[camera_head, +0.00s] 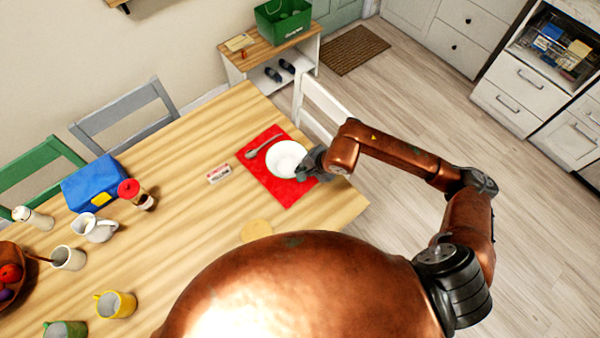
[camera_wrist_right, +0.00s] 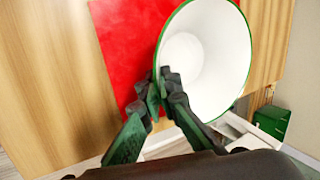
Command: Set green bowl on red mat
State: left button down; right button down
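The green bowl (camera_head: 284,157), white inside with a green rim, is upright over the red mat (camera_head: 276,190) near the table's far right end. My right gripper (camera_head: 309,167) is at the bowl's right side. In the right wrist view, the bowl (camera_wrist_right: 215,60) appears large in front of the mat (camera_wrist_right: 122,45). There the fingers of my right gripper (camera_wrist_right: 165,88) are closed together on the bowl's rim. I cannot tell whether the bowl's base touches the mat. My left gripper is not in the head view.
A spoon (camera_head: 262,147) lies on the mat, left of the bowl. A small box (camera_head: 219,174) and a round coaster (camera_head: 256,231) are nearby. A blue box (camera_head: 92,184), a pitcher (camera_head: 93,228) and mugs stand farther left. A white chair (camera_head: 318,98) is behind the mat's end.

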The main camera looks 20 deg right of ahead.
jog(key=shift+w+f, duration=0.65)
jog(key=shift+f, duration=0.1)
jog(key=shift+w+f, duration=0.1)
jog(key=shift+f, duration=1.55)
jog(key=shift+f+b, duration=0.15)
jog(key=shift+b, duration=0.15)
jog(key=c, duration=2.6)
grip_release()
jog(key=shift+o, duration=0.9)
